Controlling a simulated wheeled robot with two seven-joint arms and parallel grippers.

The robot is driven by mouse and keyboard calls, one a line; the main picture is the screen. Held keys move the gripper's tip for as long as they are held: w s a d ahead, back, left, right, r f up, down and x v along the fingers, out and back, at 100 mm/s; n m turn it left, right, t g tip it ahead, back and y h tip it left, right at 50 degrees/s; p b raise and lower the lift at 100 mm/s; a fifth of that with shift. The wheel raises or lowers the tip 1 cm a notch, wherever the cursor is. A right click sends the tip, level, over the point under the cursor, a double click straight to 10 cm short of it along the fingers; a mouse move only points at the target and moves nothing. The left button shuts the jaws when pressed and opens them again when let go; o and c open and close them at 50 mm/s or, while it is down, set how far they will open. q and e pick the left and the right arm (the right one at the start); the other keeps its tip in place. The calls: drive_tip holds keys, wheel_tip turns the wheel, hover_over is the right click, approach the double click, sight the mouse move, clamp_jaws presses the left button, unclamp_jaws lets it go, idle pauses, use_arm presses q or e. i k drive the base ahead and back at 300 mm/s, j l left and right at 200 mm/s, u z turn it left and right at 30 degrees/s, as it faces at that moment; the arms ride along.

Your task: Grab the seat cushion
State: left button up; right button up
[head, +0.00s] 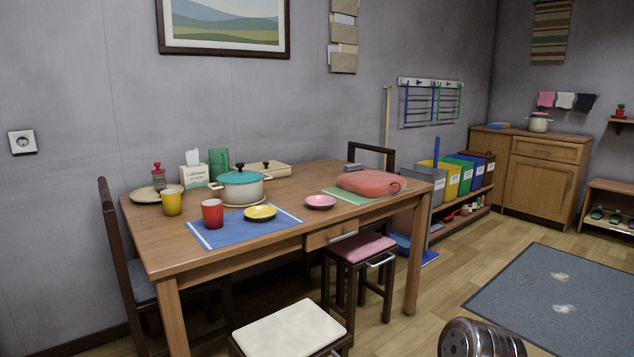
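A puffy salmon-red cushion (370,183) lies flat on the table (330,169), at its right end. A stool with a cream padded seat (290,328) stands nearer to me. I cannot tell whether these pads are loose.
A pink saucer (320,202) and a grey block (353,166) are near the red cushion. A teal-lidded pot (241,187), cups and a blue placemat (220,233) fill the table's left. Chairs stand at the left and behind. Open floor with a grey rug (570,290) lies right.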

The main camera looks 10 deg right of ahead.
sight(367, 184)
drive_tip(key=i+l+u, duration=0.15)
drive_tip(key=l+u, duration=0.2)
drive_tip(key=i+l+u, duration=0.1)
drive_tip(key=l+u, duration=0.55)
drive_tip(key=l, duration=0.15)
